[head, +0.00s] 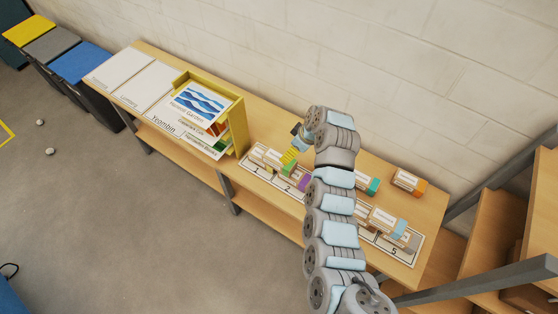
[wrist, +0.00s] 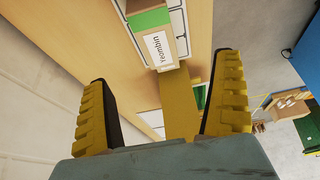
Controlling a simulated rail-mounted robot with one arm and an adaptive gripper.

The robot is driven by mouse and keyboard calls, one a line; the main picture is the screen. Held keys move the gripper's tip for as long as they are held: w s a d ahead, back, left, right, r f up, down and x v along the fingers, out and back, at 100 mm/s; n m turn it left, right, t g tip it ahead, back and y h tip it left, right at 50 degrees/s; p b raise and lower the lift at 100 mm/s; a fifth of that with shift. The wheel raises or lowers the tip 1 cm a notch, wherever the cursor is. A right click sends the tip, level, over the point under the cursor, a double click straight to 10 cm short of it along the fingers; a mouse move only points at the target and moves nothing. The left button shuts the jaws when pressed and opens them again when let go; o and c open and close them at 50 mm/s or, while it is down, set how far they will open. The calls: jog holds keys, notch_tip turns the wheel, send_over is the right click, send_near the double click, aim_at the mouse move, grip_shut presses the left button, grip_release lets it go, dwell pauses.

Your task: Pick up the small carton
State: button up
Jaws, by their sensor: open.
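Several small white cartons with coloured bands stand on the wooden bench; which one is the task's small carton I cannot tell. A green-banded carton (head: 289,169) is near my gripper (head: 291,154), with a purple-banded carton (head: 304,183) beside it. In the wrist view my gripper (wrist: 163,105) has its two yellow fingers wide apart, with nothing held between them. My arm hides part of the row of cartons.
A yellow rack (head: 238,128) with printed sheets stands left of the cartons. A teal-banded carton (head: 368,183), an orange-banded carton (head: 408,182) and a blue-banded carton (head: 388,221) are at right. A numbered mat (head: 412,252) lies along the bench's front. A wall is behind.

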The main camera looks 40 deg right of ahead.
aim_at(271, 157)
jog(key=shift+p+x, duration=0.35)
jog(key=shift+x, duration=3.35)
jog(key=shift+w+f, duration=0.25)
jog(key=shift+w+f+b, duration=0.15)
jog(key=shift+f+b, duration=0.25)
jog(key=shift+f, duration=0.05)
jog(key=shift+b+x, duration=0.45)
jog(key=shift+x, duration=0.4)
jog(key=b+x, duration=0.3)
jog(key=b, duration=0.1)
jog(key=shift+w+d+f, duration=0.15)
jog(key=shift+d+f, duration=0.1)
jog(key=shift+b+x, duration=0.8)
jog(key=shift+b, duration=0.1)
jog(key=shift+w+r, duration=0.1)
